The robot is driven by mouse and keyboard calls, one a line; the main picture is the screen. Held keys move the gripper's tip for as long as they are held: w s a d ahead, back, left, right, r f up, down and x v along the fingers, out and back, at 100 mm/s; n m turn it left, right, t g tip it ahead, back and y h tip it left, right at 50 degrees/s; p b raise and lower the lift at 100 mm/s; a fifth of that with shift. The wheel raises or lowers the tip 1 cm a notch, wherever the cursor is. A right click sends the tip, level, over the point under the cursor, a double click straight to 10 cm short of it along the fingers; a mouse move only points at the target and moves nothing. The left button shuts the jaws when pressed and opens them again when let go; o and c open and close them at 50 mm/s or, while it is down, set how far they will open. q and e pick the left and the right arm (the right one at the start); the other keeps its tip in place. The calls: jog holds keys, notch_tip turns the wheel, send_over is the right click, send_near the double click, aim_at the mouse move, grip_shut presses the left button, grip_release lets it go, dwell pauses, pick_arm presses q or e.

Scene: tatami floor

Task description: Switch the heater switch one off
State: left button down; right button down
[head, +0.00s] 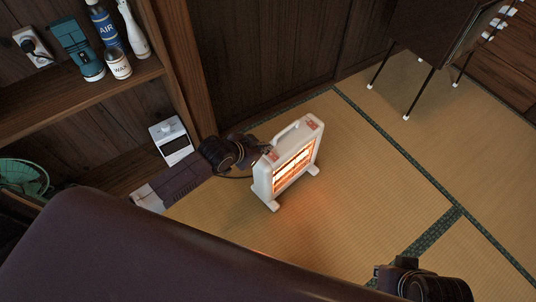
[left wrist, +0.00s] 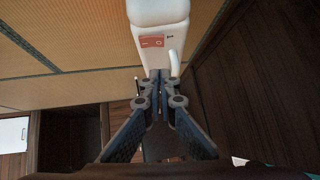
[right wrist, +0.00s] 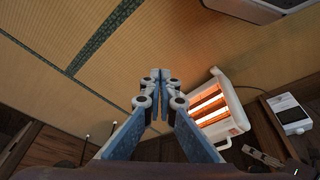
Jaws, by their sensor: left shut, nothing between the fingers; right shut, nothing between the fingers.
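The white heater (head: 262,182) stands on the tatami with its bars glowing orange. It also shows lit in the right wrist view (right wrist: 232,128). Its top has a carry handle and a red switch near each end: a far switch (head: 312,124) and a near switch (head: 272,156). One red rocker switch (left wrist: 152,42) shows in the left wrist view; I cannot tell which way it is tipped. My left gripper (head: 262,149) is shut and empty at the heater's near top end, by the near switch; contact is unclear. My right gripper (right wrist: 160,76) is shut and empty, away from the heater.
A wooden shelf (head: 100,90) at the left holds bottles and a teal tool. A white device with a dial (head: 171,140) stands beside my left arm. A dark cabinet on thin legs (head: 425,40) stands at the back right. The tatami right of the heater is clear.

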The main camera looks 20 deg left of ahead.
aim_at(273, 153)
pick_arm(q)
jog(key=f, duration=0.1)
jog(key=w+f+b, duration=0.1)
jog(key=f, duration=0.1)
jog(key=shift+w+d+f, duration=0.25)
jog(key=shift+w+f, duration=0.05)
jog(key=shift+f, duration=0.05)
jog(key=shift+a+f+b, duration=0.1)
jog(key=shift+f+b, duration=0.35)
jog(key=shift+f, duration=0.45)
pick_arm(e)
jog(key=shift+w+a+f+t, duration=0.15)
jog(key=shift+w+t, duration=0.1)
jog(key=shift+w, duration=0.25)
jog(key=shift+w+a+f+t, duration=0.1)
jog(key=shift+w+a+t, duration=0.1)
jog(key=shift+w, duration=0.35)
jog(key=shift+w+a+f+t, duration=0.1)
jog(key=shift+w+t, duration=0.15)
jog(key=shift+w, duration=0.25)
pick_arm(q)
jog(key=shift+a, duration=0.1)
